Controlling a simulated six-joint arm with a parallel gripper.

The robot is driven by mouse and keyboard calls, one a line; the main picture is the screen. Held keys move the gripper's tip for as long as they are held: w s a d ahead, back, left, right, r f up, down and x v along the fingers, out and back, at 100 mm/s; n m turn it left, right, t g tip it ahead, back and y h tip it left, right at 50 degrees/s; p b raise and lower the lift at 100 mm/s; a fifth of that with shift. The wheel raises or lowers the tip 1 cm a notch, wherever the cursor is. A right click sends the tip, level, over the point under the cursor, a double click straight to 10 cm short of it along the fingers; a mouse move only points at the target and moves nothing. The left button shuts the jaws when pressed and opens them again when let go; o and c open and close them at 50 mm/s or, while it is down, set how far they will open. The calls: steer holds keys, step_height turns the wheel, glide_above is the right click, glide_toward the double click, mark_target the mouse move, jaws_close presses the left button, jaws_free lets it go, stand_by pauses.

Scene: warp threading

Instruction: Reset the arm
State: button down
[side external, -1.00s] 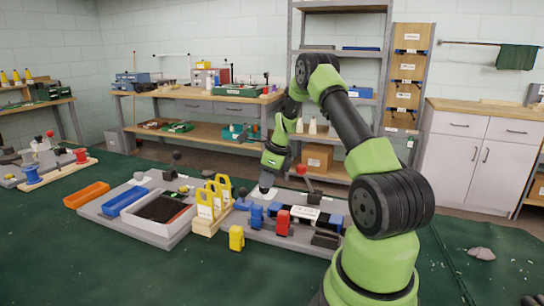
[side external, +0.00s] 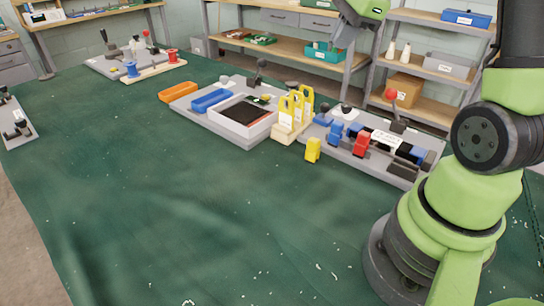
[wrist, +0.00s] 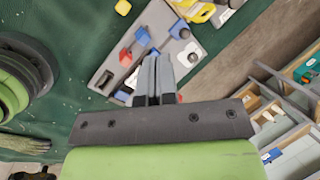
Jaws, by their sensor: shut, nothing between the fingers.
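My gripper (wrist: 153,80) is shut and empty in the wrist view, its two grey fingers side by side. In the side external view my gripper (side external: 345,35) shows small at the top, raised above the table and partly cut off by the frame. It is apart from the grey fixture board (side external: 345,152), which carries blue blocks (side external: 335,133), a red block (side external: 361,144) and a red-knobbed lever (side external: 392,94). The wrist view shows a board with blue and red parts (wrist: 126,57) beyond the fingers.
A yellow block (side external: 313,150) lies on the green table (side external: 170,210). Orange (side external: 178,92) and blue (side external: 211,100) bins sit farther left.

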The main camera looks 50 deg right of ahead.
steer(key=s+a+r+n+t, duration=0.1)
steer(key=s+a+r+n, duration=0.15)
steer(key=a+n, duration=0.3)
steer(key=s+a+r+n+t, duration=0.1)
steer(key=s+a+r+n, duration=0.15)
steer(key=a+n, duration=0.35)
steer(key=s+a+n+t+y, duration=0.1)
steer(key=s+a+n, duration=0.7)
steer(key=n, duration=0.1)
steer(key=shift+s+f+y, duration=0.35)
steer(key=shift+y, duration=0.05)
stand_by(0.3)
